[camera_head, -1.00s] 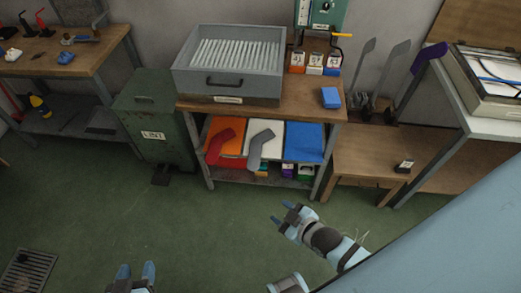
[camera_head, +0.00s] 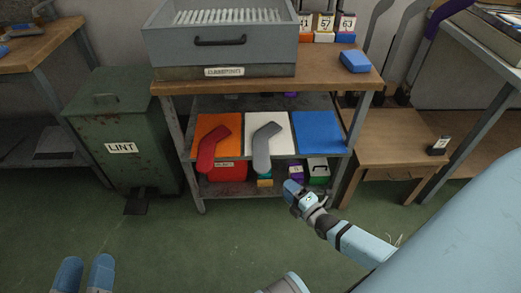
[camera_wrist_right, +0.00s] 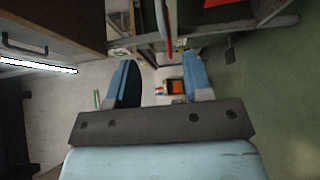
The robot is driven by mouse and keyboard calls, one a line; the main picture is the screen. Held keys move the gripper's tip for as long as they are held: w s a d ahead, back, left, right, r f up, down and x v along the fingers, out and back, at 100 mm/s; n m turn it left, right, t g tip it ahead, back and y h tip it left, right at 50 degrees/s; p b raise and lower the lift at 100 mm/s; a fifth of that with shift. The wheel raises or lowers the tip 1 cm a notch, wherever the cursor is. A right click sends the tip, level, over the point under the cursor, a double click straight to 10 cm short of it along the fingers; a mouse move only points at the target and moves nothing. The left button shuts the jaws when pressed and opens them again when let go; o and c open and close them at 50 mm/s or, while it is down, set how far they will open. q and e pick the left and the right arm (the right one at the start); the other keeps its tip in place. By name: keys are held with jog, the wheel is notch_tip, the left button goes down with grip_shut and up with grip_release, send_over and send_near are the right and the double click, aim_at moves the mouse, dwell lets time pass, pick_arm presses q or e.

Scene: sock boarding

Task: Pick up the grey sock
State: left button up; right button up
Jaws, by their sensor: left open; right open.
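The grey sock (camera_head: 265,147) lies on the white panel (camera_head: 283,124) on the middle shelf of the bench, its toe end bent toward the upper right and its other end at the shelf's front edge. My right gripper (camera_head: 290,189) is in front of the shelf, lower and a little right of the sock, apart from it. It is open and empty; its two blue fingers (camera_wrist_right: 160,82) stand apart in the right wrist view. My left gripper (camera_head: 84,270) is open and empty at the lower left, far from the shelf.
A red sock (camera_head: 210,148) lies on an orange panel left of the grey one; a blue panel (camera_head: 318,132) is to the right. A grey drawer box (camera_head: 220,45) sits above on the bench top. A green lint bin (camera_head: 120,130) stands left. The floor in front is clear.

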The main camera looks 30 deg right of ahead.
jog(key=b, duration=0.2)
send_near(265, 164)
jog(key=w, duration=0.5)
jog(key=w+b, duration=0.1)
jog(key=w+f+b, duration=0.1)
jog(key=shift+w+a+f+b, duration=0.1)
jog(key=shift+w+a+b, duration=0.1)
jog(key=shift+b, duration=0.15)
jog(key=shift+w+b, duration=0.4)
jog(key=shift+w, duration=0.65)
jog(key=shift+w+r, duration=0.25)
pick_arm(q)
jog(key=shift+m+g, duration=0.8)
jog(key=shift+m, duration=0.1)
jog(key=f, duration=0.4)
jog(key=w+f, duration=0.1)
jog(key=f, duration=0.1)
jog(key=shift+a, duration=0.1)
pick_arm(e)
jog(key=c, duration=0.8)
